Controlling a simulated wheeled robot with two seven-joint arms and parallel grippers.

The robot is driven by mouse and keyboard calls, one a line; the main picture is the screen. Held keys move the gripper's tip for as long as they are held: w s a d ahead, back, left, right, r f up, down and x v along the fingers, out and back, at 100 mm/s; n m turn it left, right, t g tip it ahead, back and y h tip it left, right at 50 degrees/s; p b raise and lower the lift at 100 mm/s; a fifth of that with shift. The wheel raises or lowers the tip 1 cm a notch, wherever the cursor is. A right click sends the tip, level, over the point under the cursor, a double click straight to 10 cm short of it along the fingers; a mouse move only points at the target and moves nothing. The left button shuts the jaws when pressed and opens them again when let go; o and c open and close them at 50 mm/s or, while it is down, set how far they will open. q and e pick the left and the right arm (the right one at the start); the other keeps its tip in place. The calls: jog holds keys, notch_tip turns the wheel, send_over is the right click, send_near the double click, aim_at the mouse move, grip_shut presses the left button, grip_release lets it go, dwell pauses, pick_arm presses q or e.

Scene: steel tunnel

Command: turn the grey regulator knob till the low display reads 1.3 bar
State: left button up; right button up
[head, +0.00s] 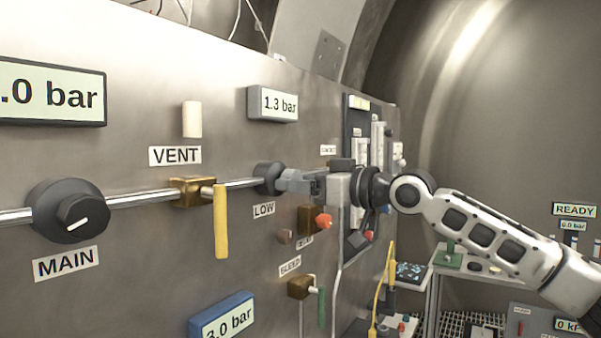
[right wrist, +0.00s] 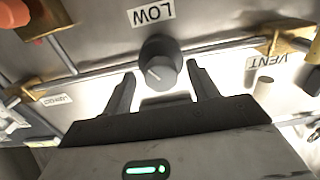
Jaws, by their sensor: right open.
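The low display (head: 273,104) on the steel panel reads 1.3 bar. The grey regulator knob (head: 268,178) sits on the pipe above the LOW label (head: 264,210). In the right wrist view the knob (right wrist: 160,66) shows with a white pointer line, between and beyond the two fingers. My right gripper (head: 290,181) is in front of the knob. In the right wrist view its fingers (right wrist: 160,92) are apart, one on each side, with nothing held. Whether a fingertip touches the knob cannot be told. My left gripper is not in view.
The MAIN knob (head: 70,211) and the brass VENT valve with its yellow lever (head: 221,222) are to the left. A red-tipped valve (head: 323,221) sits below my right gripper. A bench (head: 466,262) stands at the right.

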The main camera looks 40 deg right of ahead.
jog(key=shift+w+a, duration=0.15)
jog(key=shift+w, duration=0.1)
jog(key=c, duration=1)
jog(key=shift+n, duration=0.3)
jog(key=o, duration=1)
jog(key=shift+s, duration=0.1)
